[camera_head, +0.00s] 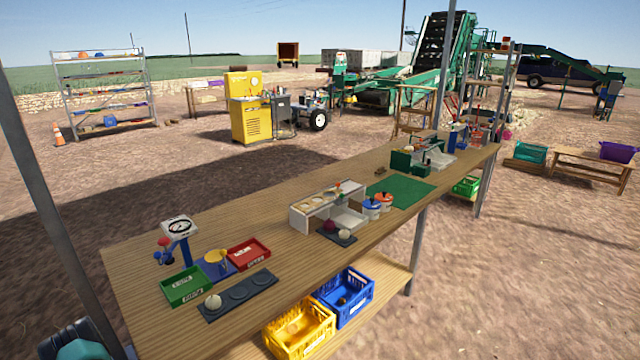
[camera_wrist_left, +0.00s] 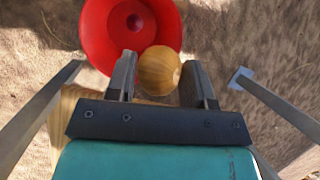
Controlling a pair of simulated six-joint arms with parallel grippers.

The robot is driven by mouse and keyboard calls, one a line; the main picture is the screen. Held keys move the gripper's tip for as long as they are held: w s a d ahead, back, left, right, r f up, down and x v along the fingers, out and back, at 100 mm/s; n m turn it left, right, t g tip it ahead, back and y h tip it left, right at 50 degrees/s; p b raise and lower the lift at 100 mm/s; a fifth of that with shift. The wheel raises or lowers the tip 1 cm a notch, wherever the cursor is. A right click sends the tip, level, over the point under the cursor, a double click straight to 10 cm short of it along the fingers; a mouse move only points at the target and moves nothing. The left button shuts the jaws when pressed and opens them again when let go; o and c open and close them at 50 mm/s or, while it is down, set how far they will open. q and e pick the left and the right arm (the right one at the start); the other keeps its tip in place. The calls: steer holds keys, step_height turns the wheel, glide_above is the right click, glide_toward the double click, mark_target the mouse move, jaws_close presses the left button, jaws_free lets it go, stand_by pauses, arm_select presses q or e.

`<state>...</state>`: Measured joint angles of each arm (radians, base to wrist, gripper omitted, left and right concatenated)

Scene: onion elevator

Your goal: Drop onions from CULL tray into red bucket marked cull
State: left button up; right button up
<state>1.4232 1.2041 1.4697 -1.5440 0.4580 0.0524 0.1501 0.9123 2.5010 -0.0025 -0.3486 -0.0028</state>
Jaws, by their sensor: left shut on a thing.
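In the left wrist view my left gripper (camera_wrist_left: 160,84) is shut on a yellow-brown onion (camera_wrist_left: 158,66), held between its two fingers. Beyond it is the round red bucket (camera_wrist_left: 97,38); the onion overlaps the bucket's lower right rim in the picture. A small dark reddish thing with a pale spot (camera_wrist_left: 134,22) shows inside the bucket, perhaps another onion. The bucket's marking does not show. In the head view a red tray (camera_head: 248,252) with a small white label sits on the bench and looks empty. The right gripper is not in view.
The long wooden bench (camera_head: 140,265) also bears a green tray (camera_head: 185,287), a blue-posted dial scale (camera_head: 178,235) and a dark board with round recesses (camera_head: 238,296). Yellow (camera_head: 300,332) and blue (camera_head: 345,297) crates stand on the lower shelf. A metal post rises at left.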

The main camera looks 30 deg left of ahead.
arm_select(q)
steer(key=shift+f, duration=0.1)
steer(key=shift+f, duration=2.9)
steer(key=o, duration=1)
steer(key=shift+r, duration=0.1)
steer(key=v, duration=1.2)
